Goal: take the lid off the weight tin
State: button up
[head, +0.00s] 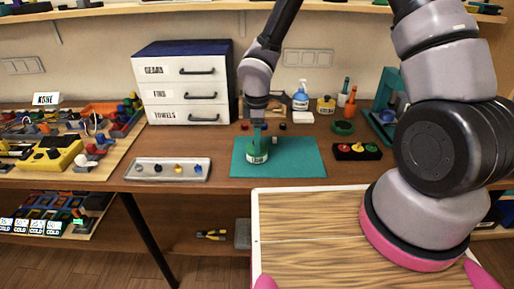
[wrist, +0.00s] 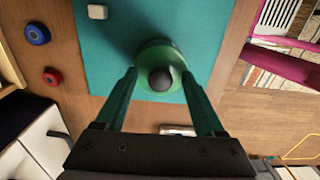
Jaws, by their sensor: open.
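The weight tin (head: 257,154) is a small green tin with a pale label. It stands upright on the teal mat (head: 305,163). In the wrist view I look down on its round green lid (wrist: 159,47), which has a dark round knob (wrist: 160,79) in the middle. The lid sits on the tin. My gripper (head: 258,136) is just above the tin, pointing down. In the wrist view my two green fingers (wrist: 159,75) are apart, one on each side of the knob, with nothing held. Whether the fingertips touch the lid is unclear.
A small pale weight (wrist: 97,12) lies on the mat beside the tin. Blue (wrist: 38,33) and red (wrist: 52,76) discs lie just off the mat.

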grip_shut()
